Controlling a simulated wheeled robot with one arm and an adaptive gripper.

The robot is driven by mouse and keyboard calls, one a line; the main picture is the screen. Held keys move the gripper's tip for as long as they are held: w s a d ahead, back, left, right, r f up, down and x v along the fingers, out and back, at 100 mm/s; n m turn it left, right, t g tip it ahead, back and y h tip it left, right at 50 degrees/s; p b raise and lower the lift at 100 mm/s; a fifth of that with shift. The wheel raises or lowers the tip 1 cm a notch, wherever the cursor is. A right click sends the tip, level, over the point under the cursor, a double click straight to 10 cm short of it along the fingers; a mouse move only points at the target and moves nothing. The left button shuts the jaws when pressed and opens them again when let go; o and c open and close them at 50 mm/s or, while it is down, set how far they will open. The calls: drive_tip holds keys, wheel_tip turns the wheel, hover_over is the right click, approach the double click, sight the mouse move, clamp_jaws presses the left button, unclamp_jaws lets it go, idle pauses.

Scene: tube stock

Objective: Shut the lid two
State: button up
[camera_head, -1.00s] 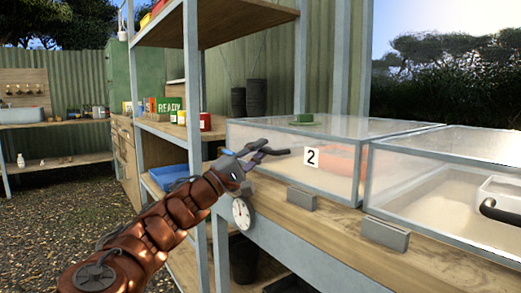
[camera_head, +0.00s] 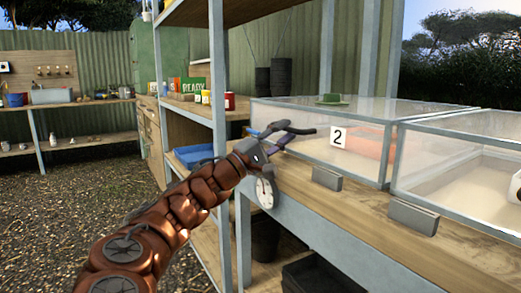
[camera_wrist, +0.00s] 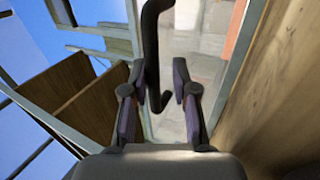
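The clear tank marked with a "2" label (camera_head: 339,137) stands on the wooden bench, with its translucent lid (camera_head: 400,108) over the top. I cannot tell how far the lid is open. A black curved handle (camera_head: 302,131) shows at the tank's front left. My gripper (camera_head: 276,134) is beside this handle, reaching in from the left. In the wrist view, the handle (camera_wrist: 152,50) runs down between the two fingers of my gripper (camera_wrist: 160,88). The fingers are apart, with gaps showing around the handle. Nothing is gripped.
A second glass tank (camera_head: 470,165) stands to the right. A green object (camera_head: 333,99) sits on top of the marked tank. Grey blocks (camera_head: 326,179) line the bench front. A round dial (camera_head: 264,192) hangs below my gripper. A shelf rack (camera_head: 218,75) stands close left.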

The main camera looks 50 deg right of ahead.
drive_tip(key=v, duration=1.1)
drive_tip(key=shift+a, duration=0.1)
idle(0.5)
drive_tip(key=s+r+m+t+y+p, duration=0.1)
drive_tip(key=s+r+y+p, duration=0.3)
drive_tip(key=s+p, duration=0.5)
drive_tip(key=s+r+m+y+p, duration=0.15)
drive_tip(key=s+y+p, duration=0.45)
drive_tip(key=p, duration=0.6)
drive_tip(key=s+a+r+n+t+y+p, duration=0.1)
drive_tip(key=a+y+p, duration=0.5)
drive_tip(key=a+p, duration=0.6)
drive_tip(key=s+a+r+n+t+y+p, duration=0.2)
drive_tip(key=s+a+r+n+y+p, duration=0.2)
drive_tip(key=a+p, duration=0.8)
drive_tip(key=s+a+r+y, duration=0.2)
drive_tip(key=a, duration=0.1)
drive_tip(key=shift+t, duration=0.3)
drive_tip(key=shift+d, duration=0.1)
